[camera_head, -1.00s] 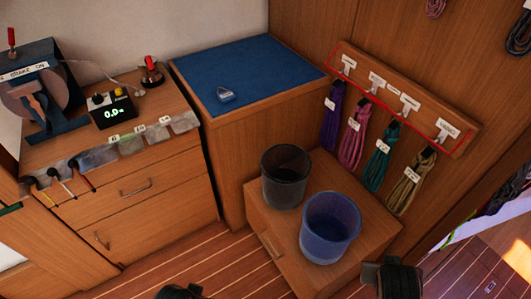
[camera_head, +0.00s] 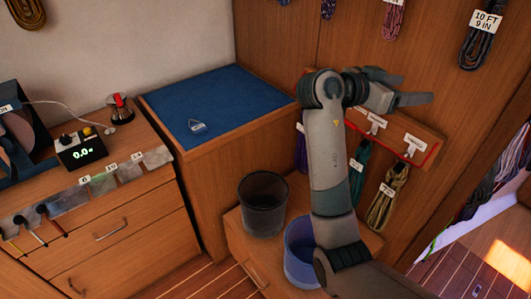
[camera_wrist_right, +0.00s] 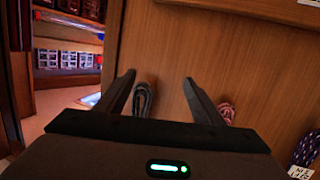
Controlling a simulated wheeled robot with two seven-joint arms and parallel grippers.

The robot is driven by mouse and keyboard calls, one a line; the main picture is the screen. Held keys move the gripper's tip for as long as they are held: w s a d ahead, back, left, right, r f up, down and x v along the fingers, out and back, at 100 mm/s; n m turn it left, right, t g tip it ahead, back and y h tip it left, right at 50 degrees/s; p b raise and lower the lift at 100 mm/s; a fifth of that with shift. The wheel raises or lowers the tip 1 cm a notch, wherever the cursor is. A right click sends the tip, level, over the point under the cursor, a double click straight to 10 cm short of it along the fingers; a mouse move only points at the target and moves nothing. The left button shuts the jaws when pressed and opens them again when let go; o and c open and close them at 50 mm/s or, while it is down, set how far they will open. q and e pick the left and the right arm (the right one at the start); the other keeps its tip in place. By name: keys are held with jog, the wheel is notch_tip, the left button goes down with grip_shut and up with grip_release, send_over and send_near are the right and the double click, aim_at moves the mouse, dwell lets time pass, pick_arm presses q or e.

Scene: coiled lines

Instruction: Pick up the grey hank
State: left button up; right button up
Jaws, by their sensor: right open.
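The grey hank (camera_head: 483,40) is a dark grey looped coil hanging on the wooden wall at the upper right, with a white tag reading "10 FT 9 IN". My right gripper (camera_head: 412,86) is raised in front of the wall, left of and lower than the hank in the head view, with its jaws open and empty. In the right wrist view, the open fingers (camera_wrist_right: 158,80) point at the wall. A grey coil (camera_wrist_right: 142,100) shows beside the left finger, and a pink one is beside the right finger. My left gripper is out of view.
A pink hank (camera_head: 393,18) and a purple hank (camera_head: 328,8) hang left of the grey one. Below, a peg rail (camera_head: 425,140) holds more hanks, partly hidden by my arm. A black bucket (camera_head: 263,203) and a blue bucket (camera_head: 298,255) stand on a low cabinet.

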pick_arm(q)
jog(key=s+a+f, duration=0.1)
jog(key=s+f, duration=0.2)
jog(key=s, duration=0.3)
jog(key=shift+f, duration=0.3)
pick_arm(e)
notch_tip(320, 180, up, 15)
jog(key=s+a+m+g+h, duration=0.2)
jog(key=m, duration=0.2)
jog(key=shift+a+f+h, duration=0.15)
jog(key=shift+h, duration=0.25)
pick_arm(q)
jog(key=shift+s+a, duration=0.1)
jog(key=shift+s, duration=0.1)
pick_arm(e)
jog(key=p, duration=0.6)
send_near(483, 24)
jog(key=x, duration=0.5)
jog(key=shift+d, duration=0.3)
jog(key=shift+w+d, duration=0.15)
jog(key=shift+d, duration=0.2)
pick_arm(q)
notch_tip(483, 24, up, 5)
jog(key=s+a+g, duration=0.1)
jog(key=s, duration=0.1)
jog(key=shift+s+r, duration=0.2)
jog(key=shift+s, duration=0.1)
